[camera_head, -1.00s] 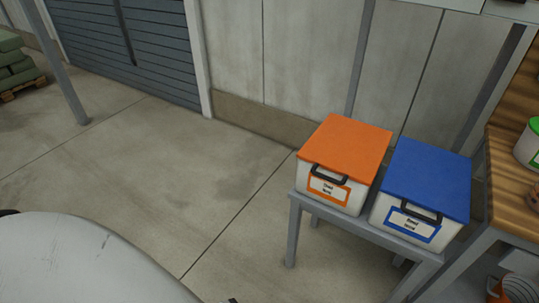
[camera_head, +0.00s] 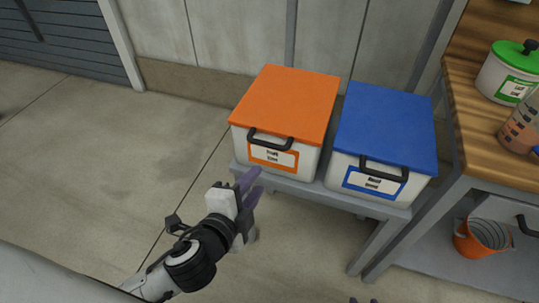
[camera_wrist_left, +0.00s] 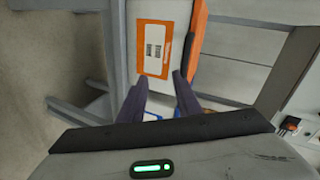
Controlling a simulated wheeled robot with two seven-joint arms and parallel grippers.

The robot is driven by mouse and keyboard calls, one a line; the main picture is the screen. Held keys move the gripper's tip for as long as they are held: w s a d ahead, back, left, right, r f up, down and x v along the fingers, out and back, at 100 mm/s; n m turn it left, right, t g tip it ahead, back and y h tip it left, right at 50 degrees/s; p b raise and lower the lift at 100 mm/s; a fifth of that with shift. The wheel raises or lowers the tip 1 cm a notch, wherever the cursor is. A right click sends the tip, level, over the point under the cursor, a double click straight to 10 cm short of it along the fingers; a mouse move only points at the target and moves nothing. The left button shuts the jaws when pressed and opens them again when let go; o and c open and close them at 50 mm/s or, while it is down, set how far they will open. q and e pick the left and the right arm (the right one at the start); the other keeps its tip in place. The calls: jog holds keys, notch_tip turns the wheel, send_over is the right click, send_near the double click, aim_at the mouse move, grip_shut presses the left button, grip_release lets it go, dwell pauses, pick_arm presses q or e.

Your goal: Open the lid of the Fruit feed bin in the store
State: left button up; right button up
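The Fruit feed bin (camera_head: 272,135) is white with a flat orange lid (camera_head: 288,102), which is shut. Its front carries an orange-framed label, whose small print is blurred, and a dark handle (camera_head: 270,140). In the left wrist view, the label (camera_wrist_left: 153,48) and the dark handle (camera_wrist_left: 187,52) lie just beyond the fingers. My left gripper (camera_head: 250,184) is open and empty, in front of and below the bin's front, apart from the handle. It also shows in the left wrist view (camera_wrist_left: 160,82). Only the fingertips of my right gripper (camera_head: 363,300) show at the bottom edge, apart and empty.
A blue-lidded bin (camera_head: 385,128) stands close to the right on the same grey stand (camera_head: 300,188). A wooden bench (camera_head: 475,130) with a green-lidded pot (camera_head: 508,75) is further right, an orange bucket (camera_head: 480,238) below it. Floor to the left is clear.

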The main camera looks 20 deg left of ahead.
aim_at(268, 144)
pick_arm(q)
jog(key=w, duration=0.4)
jog(key=w+r+m+t, duration=0.1)
jog(key=w, duration=0.2)
jog(key=w+m+b, duration=0.1)
jog(key=w, duration=0.3)
jog(key=shift+w+a+r+t, duration=0.1)
jog(key=shift+w+r+t, duration=0.2)
jog(key=shift+t, duration=0.1)
grip_shut()
